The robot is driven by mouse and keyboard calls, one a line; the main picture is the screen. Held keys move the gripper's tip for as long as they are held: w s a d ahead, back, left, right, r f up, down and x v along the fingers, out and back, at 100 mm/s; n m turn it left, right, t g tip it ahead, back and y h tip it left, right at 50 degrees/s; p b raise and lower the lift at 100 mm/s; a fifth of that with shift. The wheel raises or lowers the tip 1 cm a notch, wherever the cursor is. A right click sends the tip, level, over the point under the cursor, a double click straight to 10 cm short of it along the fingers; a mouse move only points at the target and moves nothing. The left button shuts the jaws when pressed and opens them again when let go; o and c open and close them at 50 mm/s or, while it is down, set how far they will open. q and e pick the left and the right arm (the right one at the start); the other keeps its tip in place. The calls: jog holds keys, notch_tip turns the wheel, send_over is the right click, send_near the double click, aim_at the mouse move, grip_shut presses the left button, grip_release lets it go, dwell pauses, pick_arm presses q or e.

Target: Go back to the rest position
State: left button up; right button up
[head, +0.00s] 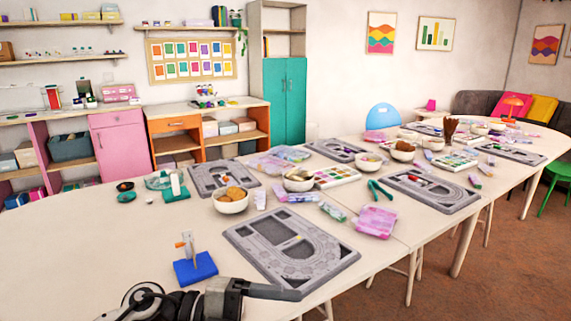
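My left gripper (290,293) is at the bottom of the head view, its dark fingers pointing right. It is near the front edge of the table, just below the nearest grey bead board (330,262). The fingers show edge-on as one bar, so I cannot tell whether they are open or shut. I see nothing hanging from them. My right gripper is not in view.
A blue block stand (195,268) with upright tools is close, above my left arm. Bowls (231,206), a pink bead box (376,221), green pliers (378,190) and more bead boards (432,188) crowd the long table. The table's left part (70,240) is clear.

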pick_arm(q)
jog(key=w+a+f+n+t+y, duration=0.1)
jog(key=a+f+n+t+y, duration=0.3)
jog(key=n+t, duration=0.6)
jog(key=w+a+f+n+t+y, duration=0.1)
jog(key=a+f+n+t+y, duration=0.2)
jog(key=n+t, duration=0.65)
jog(key=s+a+f+n+g+y, duration=0.3)
jog(key=s+f+n+g, duration=0.1)
jog(key=f, duration=0.4)
jog(key=s+a+f+n+g+y, duration=0.3)
jog(key=s+f+n, duration=0.3)
jog(key=s+f, duration=0.2)
jog(key=shift+s+a+g+y, duration=0.2)
jog(key=shift+s+g+y, duration=0.15)
jog(key=shift+g, duration=0.4)
